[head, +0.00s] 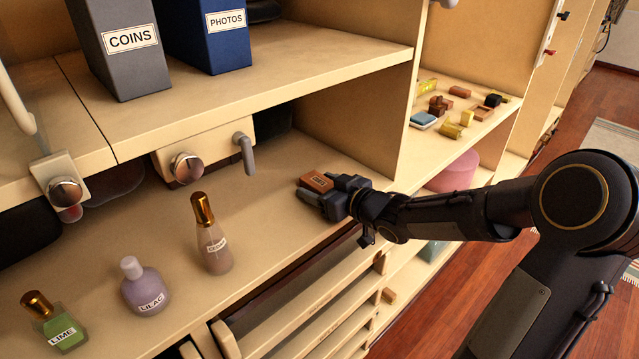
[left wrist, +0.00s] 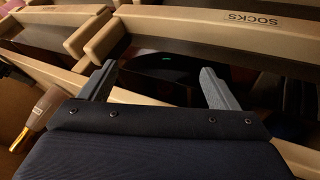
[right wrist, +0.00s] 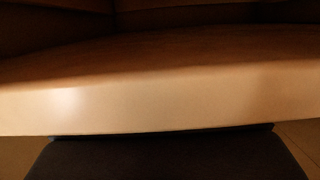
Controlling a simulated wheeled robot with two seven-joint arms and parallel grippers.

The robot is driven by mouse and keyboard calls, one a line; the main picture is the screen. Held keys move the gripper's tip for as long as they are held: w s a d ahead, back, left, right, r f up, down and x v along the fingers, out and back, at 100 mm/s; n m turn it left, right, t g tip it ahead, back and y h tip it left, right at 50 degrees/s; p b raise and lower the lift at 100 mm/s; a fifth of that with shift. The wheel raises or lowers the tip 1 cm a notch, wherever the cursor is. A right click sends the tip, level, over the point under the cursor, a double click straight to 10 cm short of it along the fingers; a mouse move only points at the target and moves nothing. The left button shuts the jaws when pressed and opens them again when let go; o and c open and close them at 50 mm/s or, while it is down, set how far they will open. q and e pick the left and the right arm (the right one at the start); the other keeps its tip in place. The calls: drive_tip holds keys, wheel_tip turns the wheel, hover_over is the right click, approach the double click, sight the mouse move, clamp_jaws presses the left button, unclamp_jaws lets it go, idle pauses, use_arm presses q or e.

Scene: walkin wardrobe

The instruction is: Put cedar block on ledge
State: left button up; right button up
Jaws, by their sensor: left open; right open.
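The cedar block (head: 317,181), small, orange-brown and labelled, is at the right end of the pale wooden ledge (head: 270,235). It looks to rest on the ledge or just above it. My right gripper (head: 328,190) is open right beside the block; one dark finger shows along its near side, and the far finger is hidden. A brown surface with a pale front face (right wrist: 160,100) fills the right wrist view, too close to identify, and no fingertips show there. My left gripper (left wrist: 160,85) is open and empty above drawer fronts; it is outside the head view.
Bottles labelled LILAC (head: 145,286) and LIME (head: 58,322) and a brown bottle (head: 212,235) stand on the ledge. An upper shelf (head: 260,75) with boxes overhangs it. Slatted drawer fronts (head: 320,310) lie below. Small blocks (head: 455,100) sit on a side shelf.

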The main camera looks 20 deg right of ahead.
drive_tip(key=s+d+r+m+g+h+p, duration=0.1)
drive_tip(key=s+d+m+g+h, duration=0.15)
drive_tip(key=s, duration=0.65)
drive_tip(key=s+d+r+m+g+h+p, duration=0.1)
drive_tip(key=s+d+r+m+h, duration=0.2)
drive_tip(key=s, duration=0.5)
drive_tip(key=s+a+f+g+y, duration=0.2)
drive_tip(key=s+a, duration=0.3)
drive_tip(key=s, duration=0.2)
drive_tip(key=s+a+f+g+y, duration=0.2)
drive_tip(key=s+a+f+g, duration=0.1)
drive_tip(key=s+a, duration=0.3)
drive_tip(key=shift+s+f+g, duration=0.2)
drive_tip(key=shift+s+g, duration=0.15)
drive_tip(key=shift+s, duration=0.25)
drive_tip(key=shift+r, duration=0.1)
wheel_tip(320, 180, up, 2)
drive_tip(key=shift+r+p, duration=0.15)
drive_tip(key=shift+p, duration=1.05)
